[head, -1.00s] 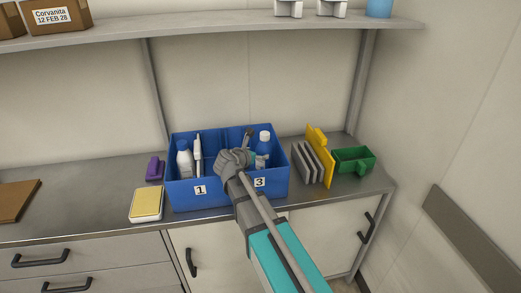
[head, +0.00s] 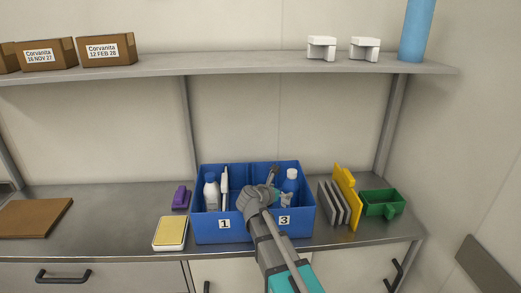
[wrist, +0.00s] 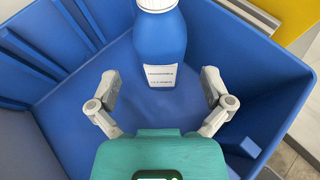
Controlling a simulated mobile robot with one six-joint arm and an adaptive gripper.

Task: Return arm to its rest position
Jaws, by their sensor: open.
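My gripper (head: 262,193) is over the right part of the blue bin (head: 237,233), behind the label 3. In the wrist view my gripper (wrist: 159,92) is open, its two fingers spread apart. A blue bottle with a white cap (wrist: 160,45) stands upright in the bin just ahead of the fingers; no grip on it shows. That bottle also shows in the head view (head: 290,183), right of my gripper. My arm reaches in from the lower right, hiding part of the bin's front.
A white-capped bottle (head: 211,192) stands in the bin's left part. Grey panels (head: 334,204), a yellow panel (head: 346,196) and a green bin (head: 382,204) stand to the right. A yellow pad (head: 170,233) lies left. A shelf (head: 240,62) runs above.

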